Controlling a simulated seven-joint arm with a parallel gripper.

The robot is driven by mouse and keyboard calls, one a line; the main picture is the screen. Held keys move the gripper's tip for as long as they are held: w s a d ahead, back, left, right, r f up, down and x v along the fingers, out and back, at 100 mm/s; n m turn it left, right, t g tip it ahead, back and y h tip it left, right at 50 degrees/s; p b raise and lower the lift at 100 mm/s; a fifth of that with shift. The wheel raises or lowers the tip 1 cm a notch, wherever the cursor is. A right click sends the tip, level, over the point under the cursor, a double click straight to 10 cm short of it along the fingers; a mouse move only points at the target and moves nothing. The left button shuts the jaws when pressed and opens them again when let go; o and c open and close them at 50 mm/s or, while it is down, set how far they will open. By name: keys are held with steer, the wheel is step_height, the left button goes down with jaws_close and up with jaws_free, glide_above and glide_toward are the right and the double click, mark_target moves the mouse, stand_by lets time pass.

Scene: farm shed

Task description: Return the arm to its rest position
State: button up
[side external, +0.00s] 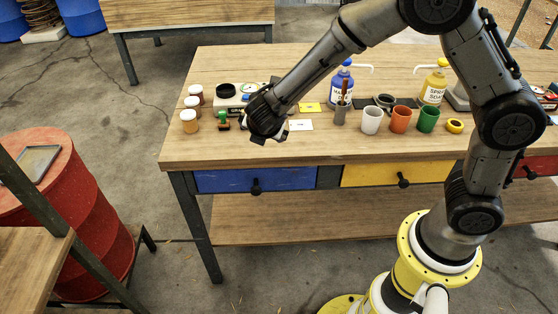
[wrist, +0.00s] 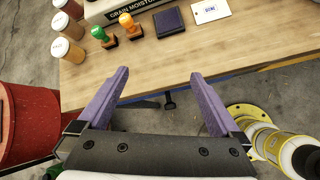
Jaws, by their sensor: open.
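My gripper (side external: 268,137) hangs over the left part of the wooden bench (side external: 330,150), near its front edge, at the end of my bent arm. In the wrist view my gripper (wrist: 159,74) has its two purple fingers spread wide with nothing between them. Below it are the bench's front edge and the concrete floor. A green-handled stamp (wrist: 101,36), an orange-handled stamp (wrist: 129,24) and a dark square pad (wrist: 169,21) lie beyond the fingertips, apart from them.
Several jars (side external: 189,121) stand at the bench's left end. Bottles (side external: 341,86), a white cup (side external: 371,121), an orange cup (side external: 400,119) and a green cup (side external: 428,120) stand further right. A blue drawer (side external: 257,180) is below. A red barrel (side external: 80,215) stands left.

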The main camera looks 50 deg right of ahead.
steer(key=s+d+r+m, duration=0.4)
steer(key=d+r+m, duration=0.15)
steer(key=r, duration=0.35)
steer(key=s+d+r+m+y, duration=0.1)
steer(key=s+d+r+m, duration=0.25)
steer(key=s, duration=0.35)
steer(key=s+d+r+m, duration=0.3)
steer(key=s+r+m, duration=0.15)
steer(key=s, duration=0.25)
steer(key=s+a+f+m+y, duration=0.2)
steer(key=s+a+m, duration=0.1)
steer(key=s+m, duration=0.1)
steer(key=s+a+f+m+y, duration=0.1)
steer(key=s+a+m+y, duration=0.1)
steer(key=s+m, duration=0.3)
steer(key=shift+s+a+f+g+y, duration=0.3)
steer(key=shift+s+a+f+g, duration=0.1)
steer(key=shift+s+a, duration=0.55)
steer(key=shift+d, duration=0.1)
